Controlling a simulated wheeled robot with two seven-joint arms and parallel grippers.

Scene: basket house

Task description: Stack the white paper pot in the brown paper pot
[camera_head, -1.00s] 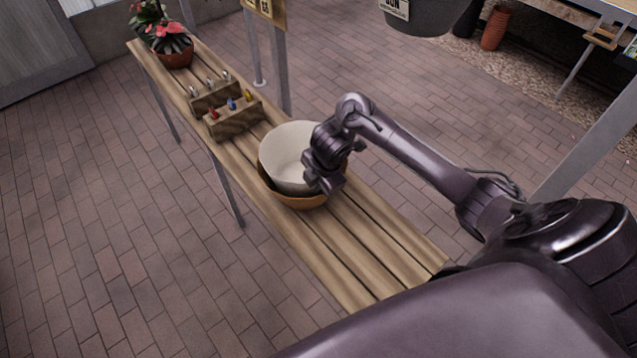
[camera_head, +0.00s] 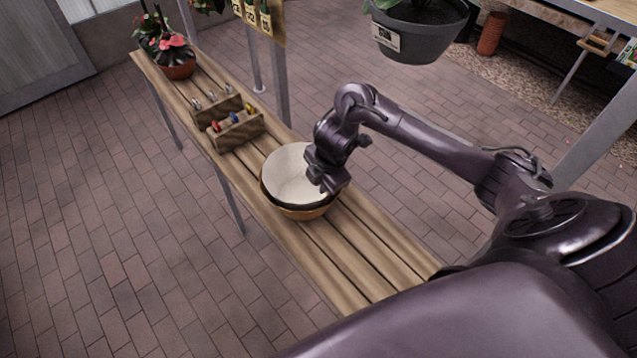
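The white paper pot (camera_head: 287,177) sits inside the brown paper pot (camera_head: 300,213) on the slatted wooden bench. Only the lower front rim and wall of the brown pot show beneath it. The white pot looks nearly level, low in the brown one. My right gripper (camera_head: 328,184) is at the right rim of the white pot, pointing down; its fingers are partly hidden, and I cannot tell whether they grip the rim. My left gripper is not in view.
Small wooden crates with little bottles (camera_head: 236,125) stand on the bench behind the pots. A red-flowered potted plant (camera_head: 176,66) is at its far end. A grey hanging pot (camera_head: 420,38) is at upper right. The near bench slats (camera_head: 360,255) are clear.

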